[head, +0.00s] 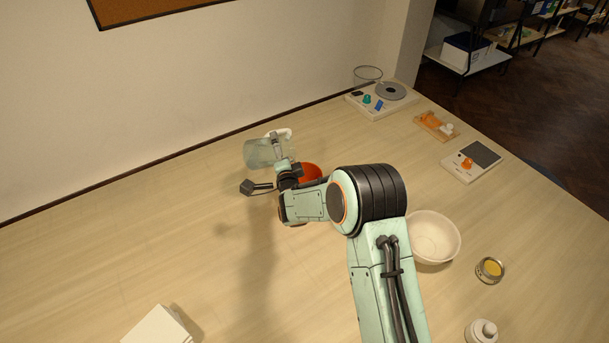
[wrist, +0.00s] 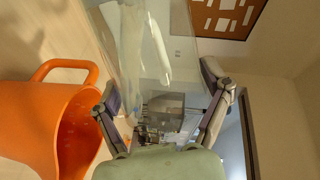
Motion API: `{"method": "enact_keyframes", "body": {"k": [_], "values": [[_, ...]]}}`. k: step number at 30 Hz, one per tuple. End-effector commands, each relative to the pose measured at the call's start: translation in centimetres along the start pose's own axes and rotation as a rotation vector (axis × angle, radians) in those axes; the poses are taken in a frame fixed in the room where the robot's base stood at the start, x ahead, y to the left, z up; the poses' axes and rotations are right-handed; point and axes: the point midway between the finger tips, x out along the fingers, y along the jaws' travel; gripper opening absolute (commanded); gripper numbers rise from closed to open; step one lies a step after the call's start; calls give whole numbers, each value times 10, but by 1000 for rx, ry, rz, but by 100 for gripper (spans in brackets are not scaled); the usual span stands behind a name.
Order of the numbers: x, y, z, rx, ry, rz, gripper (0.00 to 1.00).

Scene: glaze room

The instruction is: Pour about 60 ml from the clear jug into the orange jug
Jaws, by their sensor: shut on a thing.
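The clear jug (head: 262,153) is held in the air by my gripper (head: 280,168), and it appears tipped onto its side in the head view. In the wrist view the see-through wall of the clear jug (wrist: 140,38) and a white curved part like a handle are beyond the fingers of my gripper (wrist: 160,95). The fingers are shut on the jug. The orange jug (head: 311,172) stands just right of the gripper, partly hidden by my arm. In the wrist view the orange jug (wrist: 40,118) is large at the left, its handle visible. I cannot make out any liquid.
A white bowl (head: 433,238), a small tin with yellow contents (head: 490,269) and a white lidded jar (head: 481,333) are at right. Devices, including a scale (head: 472,161), line the back right. A white block (head: 158,327) lies at front left. The left table is clear.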

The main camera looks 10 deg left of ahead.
Motion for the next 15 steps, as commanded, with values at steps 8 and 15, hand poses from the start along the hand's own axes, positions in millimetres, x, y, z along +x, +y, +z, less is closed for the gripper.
{"method": "enact_keyframes", "body": {"k": [8,15], "values": [[-1,2,-3,54,-1,-23,37],[-1,2,-4,62,-1,-26,37]]}}
